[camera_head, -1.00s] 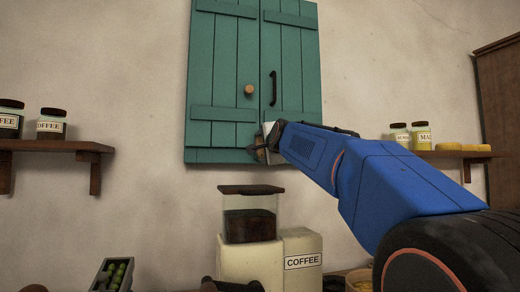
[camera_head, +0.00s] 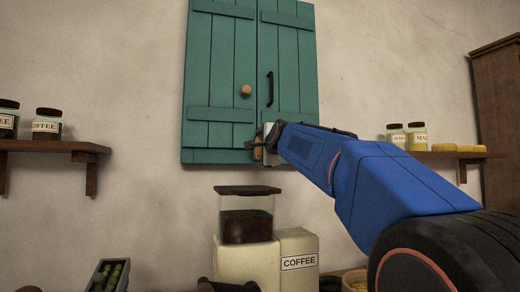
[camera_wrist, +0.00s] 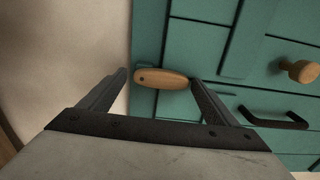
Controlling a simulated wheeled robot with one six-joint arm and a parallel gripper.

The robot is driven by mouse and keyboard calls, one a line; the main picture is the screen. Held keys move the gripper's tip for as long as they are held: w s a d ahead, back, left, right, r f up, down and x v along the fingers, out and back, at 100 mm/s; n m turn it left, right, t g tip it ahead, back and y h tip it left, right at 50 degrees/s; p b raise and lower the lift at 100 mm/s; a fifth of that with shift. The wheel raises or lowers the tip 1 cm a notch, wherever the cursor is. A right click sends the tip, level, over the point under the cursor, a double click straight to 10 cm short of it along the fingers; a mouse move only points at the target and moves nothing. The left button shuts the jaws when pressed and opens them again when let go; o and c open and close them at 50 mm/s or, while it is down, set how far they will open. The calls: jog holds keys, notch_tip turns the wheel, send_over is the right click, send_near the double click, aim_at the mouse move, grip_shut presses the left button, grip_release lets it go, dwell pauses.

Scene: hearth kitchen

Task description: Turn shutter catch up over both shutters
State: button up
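The green left shutter (camera_head: 216,75) and right shutter (camera_head: 290,70) hang closed on the wall, with a seam between them. The wooden shutter catch (camera_wrist: 160,78) is at their bottom edge; it is a short oval bar with a dark screw near its lower-shutter-edge end. Its long side runs in line with the boards, its free end pointing up toward the knob's side. In the head view it is mostly hidden by my gripper (camera_head: 256,150). In the wrist view my gripper's fingers (camera_wrist: 158,76) stand apart, one near each end of the catch; contact is hard to tell.
A round knob (camera_head: 246,90) and a black handle (camera_head: 270,88) stick out of the shutters above. A coffee grinder (camera_head: 246,228) and a coffee canister (camera_head: 299,262) stand below. Shelves with jars lie left (camera_head: 55,147) and right (camera_head: 445,154).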

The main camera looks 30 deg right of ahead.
jog(key=v, duration=1.7)
jog(key=shift+s, duration=0.25)
jog(key=shift+r, duration=0.15)
jog(key=x, duration=1.7)
jog(key=shift+w, duration=0.2)
jog(key=shift+s, duration=0.1)
